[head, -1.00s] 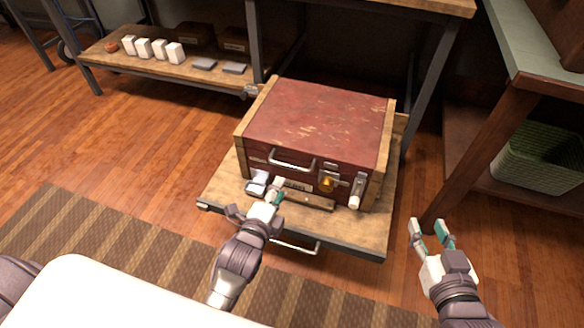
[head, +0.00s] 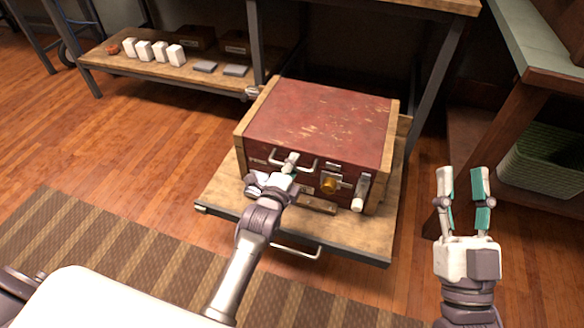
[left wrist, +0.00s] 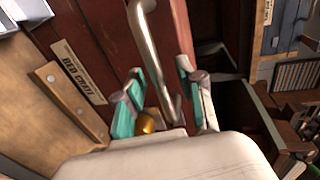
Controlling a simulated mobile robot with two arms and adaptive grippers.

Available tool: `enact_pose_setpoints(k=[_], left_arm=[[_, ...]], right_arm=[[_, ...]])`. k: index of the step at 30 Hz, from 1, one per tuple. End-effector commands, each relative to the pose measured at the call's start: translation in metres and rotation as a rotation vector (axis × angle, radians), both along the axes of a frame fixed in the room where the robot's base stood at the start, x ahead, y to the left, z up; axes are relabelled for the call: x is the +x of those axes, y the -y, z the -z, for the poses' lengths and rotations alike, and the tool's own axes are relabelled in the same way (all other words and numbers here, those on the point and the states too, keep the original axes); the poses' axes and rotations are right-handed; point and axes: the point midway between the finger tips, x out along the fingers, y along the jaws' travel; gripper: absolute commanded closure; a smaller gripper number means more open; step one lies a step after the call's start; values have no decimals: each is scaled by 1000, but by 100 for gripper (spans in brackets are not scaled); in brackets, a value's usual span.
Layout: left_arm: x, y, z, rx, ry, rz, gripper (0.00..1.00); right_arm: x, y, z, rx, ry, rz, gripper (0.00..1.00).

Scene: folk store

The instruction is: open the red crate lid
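The red crate (head: 318,120) sits with its lid shut on a wooden pull-out board, with light wood corner strips. A metal bar handle (head: 307,166) is on its front face; it also shows in the left wrist view (left wrist: 152,45). A brass lock (head: 329,184) is to the right of the handle. My left gripper (head: 289,164) is at the handle. In the left wrist view its fingers (left wrist: 160,88) are apart, one on each side of the bar, with gaps visible. My right gripper (head: 467,185) is open and empty, right of the crate.
The pull-out board (head: 225,205) carries the crate and has its own front handle (head: 297,252). A label plate (left wrist: 78,72) is on the crate front. Table legs stand behind and right. A green basket (head: 545,160) is at the right.

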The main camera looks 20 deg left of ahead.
Motion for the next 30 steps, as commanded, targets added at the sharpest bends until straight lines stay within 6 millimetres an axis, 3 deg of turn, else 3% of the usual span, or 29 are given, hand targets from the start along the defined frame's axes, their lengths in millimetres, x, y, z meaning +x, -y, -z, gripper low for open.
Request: enact_pose_setpoints(k=[6, 13, 30], left_arm=[[0, 0, 0, 0, -1, 0, 62], [0, 0, 0, 0, -1, 0, 100], [0, -2, -3, 1, -6, 1, 100]], right_arm=[[0, 0, 0, 0, 1, 0, 60], [0, 0, 0, 0, 0, 0, 60], [5, 0, 5, -15, -53, 4, 60]])
